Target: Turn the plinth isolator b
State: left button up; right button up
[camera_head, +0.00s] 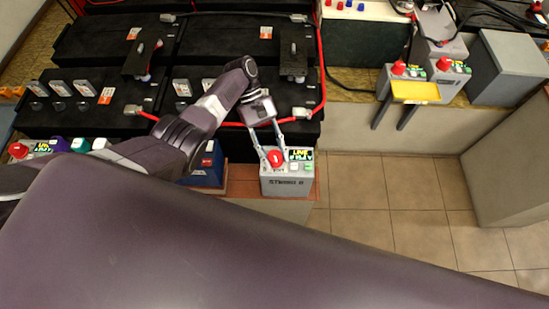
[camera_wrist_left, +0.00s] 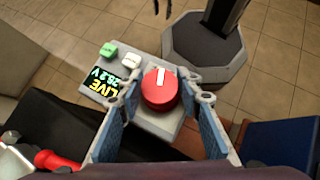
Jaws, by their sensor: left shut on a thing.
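The plinth isolator is a grey box labelled "STRING B" (camera_head: 288,185) at the front edge of the battery rack. It has a red rotary knob (camera_head: 276,158) and a lit display (camera_head: 299,155). In the left wrist view the knob (camera_wrist_left: 160,88) shows a white pointer mark near its far edge, and the display (camera_wrist_left: 103,86) reads LIVE with a voltage below. My left gripper (camera_head: 270,146) reaches down from above, its two fingers shut on either side of the knob. The fingers (camera_wrist_left: 163,92) cover the knob's sides.
Black batteries (camera_head: 215,45) with red cables fill the rack behind. A blue box (camera_head: 206,165) stands just left of the isolator. Further right are other grey boxes with red knobs (camera_head: 398,67) and a yellow plate (camera_head: 415,92). Tiled floor (camera_head: 385,200) is clear at the right.

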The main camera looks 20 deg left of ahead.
pick_arm(q)
jog(key=shift+f+m+g+y+b, duration=0.1)
jog(key=shift+m+g+y+b, duration=0.85)
jog(key=shift+m+b, duration=0.75)
jog(key=shift+y, duration=0.25)
